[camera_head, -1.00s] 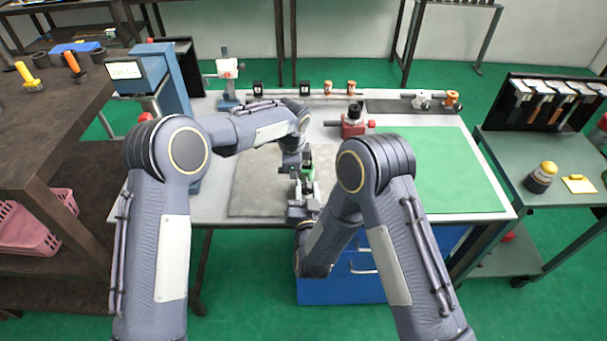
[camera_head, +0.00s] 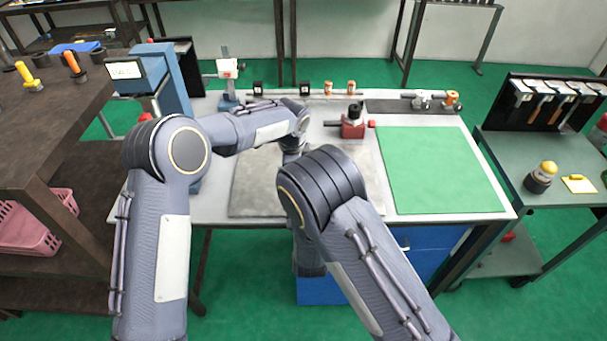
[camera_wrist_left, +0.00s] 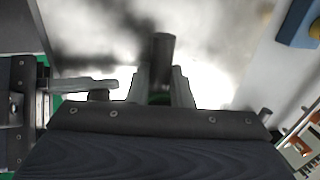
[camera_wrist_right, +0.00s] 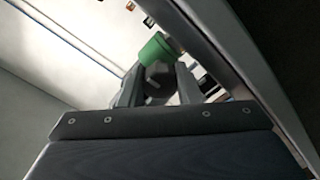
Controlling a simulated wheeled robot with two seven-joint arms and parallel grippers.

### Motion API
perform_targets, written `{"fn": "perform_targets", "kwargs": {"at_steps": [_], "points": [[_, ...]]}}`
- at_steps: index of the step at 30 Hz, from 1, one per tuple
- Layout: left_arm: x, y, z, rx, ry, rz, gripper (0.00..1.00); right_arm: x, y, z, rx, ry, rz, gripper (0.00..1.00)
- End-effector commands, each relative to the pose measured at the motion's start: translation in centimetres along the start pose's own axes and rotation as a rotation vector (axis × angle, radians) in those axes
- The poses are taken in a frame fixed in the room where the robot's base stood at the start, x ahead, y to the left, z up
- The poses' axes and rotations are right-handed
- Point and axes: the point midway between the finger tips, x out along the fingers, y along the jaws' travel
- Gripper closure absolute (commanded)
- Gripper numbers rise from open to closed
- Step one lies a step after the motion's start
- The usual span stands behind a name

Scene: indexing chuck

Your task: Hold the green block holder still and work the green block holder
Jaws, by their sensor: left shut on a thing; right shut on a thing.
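The green block holder is hidden behind my right arm in the head view. In the right wrist view its green round body (camera_wrist_right: 155,50) shows just beyond the fingertips. My right gripper (camera_wrist_right: 158,78) is shut on a dark part at the near end of it. In the left wrist view my left gripper (camera_wrist_left: 160,84) is shut on the holder, with a bit of green low between the fingers and a dark cylinder (camera_wrist_left: 163,47) standing out past them. Another gripper's finger, seemingly my right one's, shows at the left of that view.
A red vise-like fixture (camera_head: 353,121) stands behind my arms on the table. A green mat (camera_head: 440,170) to the right is clear. A blue machine with a display (camera_head: 126,70) stands at the left. Small black and orange parts (camera_head: 328,88) stand along the back.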

Motion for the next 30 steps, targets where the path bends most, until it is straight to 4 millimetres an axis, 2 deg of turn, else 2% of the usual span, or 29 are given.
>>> {"fn": "perform_targets", "kwargs": {"at_steps": [1,6,17,23,30], "points": [[0.08,0.0,0.01,0.0,0.0,0.0,1.0,-0.05,-0.1,-0.02,0.001,0.001,-0.003,0.68],[0.07,0.01,0.0,0.0,0.0,0.0,1.0,-0.04,-0.08,0.0,0.002,0.0,-0.002,0.48],[0.06,0.02,-0.01,0.0,0.0,0.0,1.0,0.01,0.01,0.09,0.049,0.0,0.0,0.48],[0.06,0.02,-0.01,0.0,0.0,0.0,1.0,0.03,0.02,0.25,0.322,0.008,-0.002,0.48],[0.06,0.02,-0.02,0.0,0.0,0.001,1.0,0.04,0.01,0.2,0.807,0.03,-0.006,0.48]]}}
